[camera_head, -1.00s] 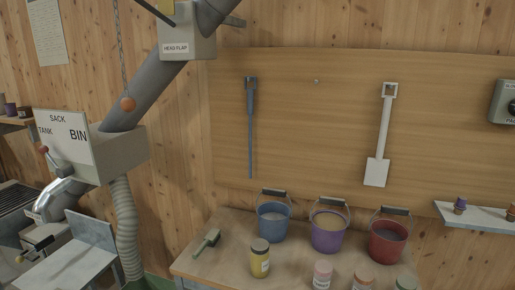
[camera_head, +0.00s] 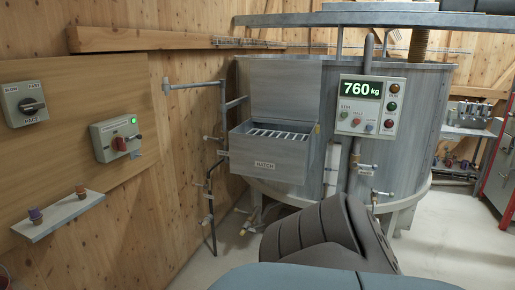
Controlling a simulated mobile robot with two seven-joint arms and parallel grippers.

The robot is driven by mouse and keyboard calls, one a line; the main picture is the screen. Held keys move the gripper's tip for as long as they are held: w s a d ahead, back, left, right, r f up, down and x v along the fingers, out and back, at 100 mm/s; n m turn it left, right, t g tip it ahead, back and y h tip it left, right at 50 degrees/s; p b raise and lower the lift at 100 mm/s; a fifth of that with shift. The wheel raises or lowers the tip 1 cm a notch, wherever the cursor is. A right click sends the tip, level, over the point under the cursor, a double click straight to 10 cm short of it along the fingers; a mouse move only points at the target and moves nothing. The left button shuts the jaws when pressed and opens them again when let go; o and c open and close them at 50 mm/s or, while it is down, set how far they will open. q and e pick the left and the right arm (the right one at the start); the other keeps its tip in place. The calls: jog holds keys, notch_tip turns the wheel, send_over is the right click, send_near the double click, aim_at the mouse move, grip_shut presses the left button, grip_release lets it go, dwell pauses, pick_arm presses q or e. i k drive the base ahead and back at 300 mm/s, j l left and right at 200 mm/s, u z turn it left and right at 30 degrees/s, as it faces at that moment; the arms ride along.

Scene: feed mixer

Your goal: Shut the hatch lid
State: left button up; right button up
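The hatch (camera_head: 238,150), a grey metal box labelled HATCH, sits on the front of the big grey mixer tank (camera_head: 425,110). Its lid (camera_head: 285,88) is a flat grey panel standing raised at the back of the box. The hatch opening is uncovered and shows a barred grate (camera_head: 285,134). Neither of my grippers is in view.
A control panel (camera_head: 368,106) reading 760 kg stands right of the hatch. Pipes and valves (camera_head: 210,170) run along its left side. Wall switches (camera_head: 117,138) and a small shelf (camera_head: 58,215) are at left. Dark grey and blue-grey shapes fill the lower foreground.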

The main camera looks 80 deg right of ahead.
aim_at(288, 89)
jog(key=z, duration=2.7)
jog(key=i+u, duration=0.25)
jog(key=i, duration=0.45)
